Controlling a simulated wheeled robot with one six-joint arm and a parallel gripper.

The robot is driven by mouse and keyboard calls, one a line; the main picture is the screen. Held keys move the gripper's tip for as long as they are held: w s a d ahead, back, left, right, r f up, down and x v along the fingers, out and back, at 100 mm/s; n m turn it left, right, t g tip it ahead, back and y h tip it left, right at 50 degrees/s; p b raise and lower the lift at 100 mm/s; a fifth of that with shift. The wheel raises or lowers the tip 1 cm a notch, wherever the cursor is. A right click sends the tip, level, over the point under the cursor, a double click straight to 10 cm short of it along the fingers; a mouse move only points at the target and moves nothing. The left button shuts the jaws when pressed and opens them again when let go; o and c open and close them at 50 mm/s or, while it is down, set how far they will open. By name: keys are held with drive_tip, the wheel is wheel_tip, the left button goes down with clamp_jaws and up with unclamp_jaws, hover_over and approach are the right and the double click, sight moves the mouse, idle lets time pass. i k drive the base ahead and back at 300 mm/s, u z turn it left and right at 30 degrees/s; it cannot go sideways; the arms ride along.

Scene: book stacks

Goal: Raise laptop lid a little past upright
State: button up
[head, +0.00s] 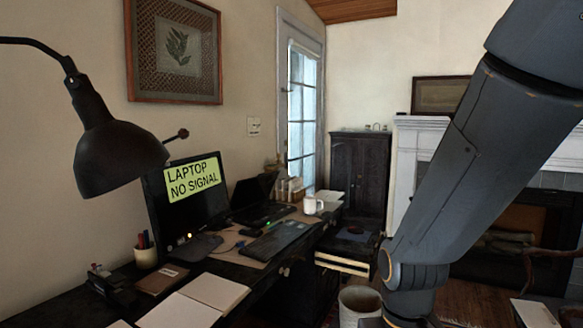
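A dark laptop (263,213) stands on the desk just right of the monitor. Its dark lid (250,191) appears raised from the base, but its exact angle is hard to tell against the dark surroundings. The monitor (158,210) shows a yellow-green panel reading "LAPTOP NO SIGNAL". My arm fills the right side of the head view and runs down to the bottom edge. My gripper is not in view, so its state and distance from the laptop do not show.
A keyboard (275,241) lies in front of the laptop and a white mug (312,205) stands to its right. A black lamp (115,155) hangs over the desk's left part, above an open notebook (205,298).

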sight(248, 192)
drive_tip(key=z, duration=0.2)
drive_tip(key=i, duration=1.9)
drive_tip(key=u, duration=0.4)
drive_tip(key=i, duration=1.25)
drive_tip(key=u, duration=0.25)
